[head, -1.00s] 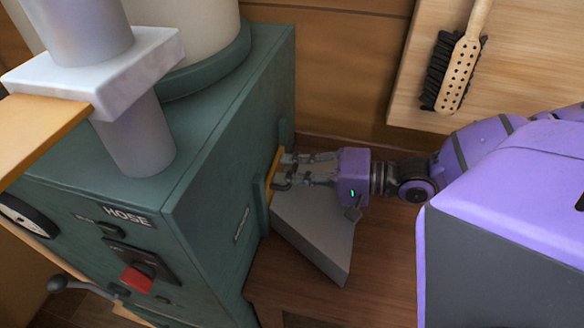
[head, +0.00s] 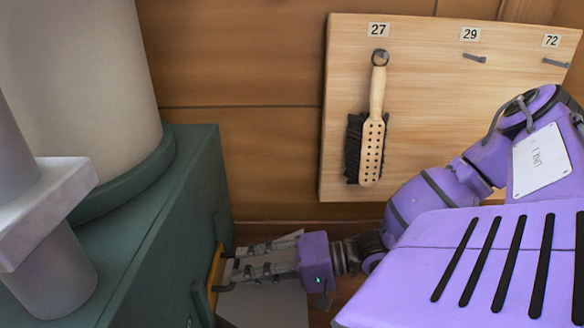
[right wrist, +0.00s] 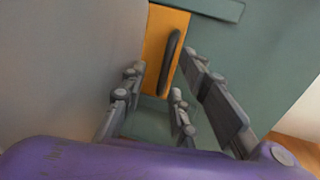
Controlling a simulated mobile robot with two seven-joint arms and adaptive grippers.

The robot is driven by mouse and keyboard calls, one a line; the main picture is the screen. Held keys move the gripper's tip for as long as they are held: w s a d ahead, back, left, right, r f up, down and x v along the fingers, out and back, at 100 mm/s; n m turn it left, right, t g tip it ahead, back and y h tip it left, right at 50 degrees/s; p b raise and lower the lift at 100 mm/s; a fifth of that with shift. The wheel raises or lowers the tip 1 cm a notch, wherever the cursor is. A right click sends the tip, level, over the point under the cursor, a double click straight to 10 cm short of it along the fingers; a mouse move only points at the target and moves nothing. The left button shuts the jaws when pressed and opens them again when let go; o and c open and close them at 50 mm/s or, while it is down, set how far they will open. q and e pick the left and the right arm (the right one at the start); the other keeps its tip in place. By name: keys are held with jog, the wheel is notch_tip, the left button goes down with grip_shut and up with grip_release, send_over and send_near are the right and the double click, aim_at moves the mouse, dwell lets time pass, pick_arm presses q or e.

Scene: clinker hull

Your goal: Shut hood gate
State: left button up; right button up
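A yellow-orange plate (head: 216,270) stands at the green cabinet's right side in the head view; I take it for the hood gate. The right wrist view shows the plate (right wrist: 163,50) with a dark bar handle (right wrist: 171,58) on its face. My right gripper (head: 234,270) is at the plate, its fingers pointing left toward it. In the right wrist view its fingers (right wrist: 163,80) are spread apart, with the handle ahead between them and nothing clearly gripped. Whether a fingertip touches the handle cannot be told. My left gripper is not in view.
The green cabinet (head: 165,215) carries a large pale drum (head: 80,80) and a grey pipe with a white block (head: 45,205). A grey slanted body (head: 265,305) lies under my right gripper. A brush (head: 372,140) hangs on a wooden board (head: 450,120) on the wall.

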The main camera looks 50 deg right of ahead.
jog(key=v, duration=0.8)
jog(key=shift+s+d, duration=0.25)
jog(key=shift+s, duration=0.05)
dwell(0.3)
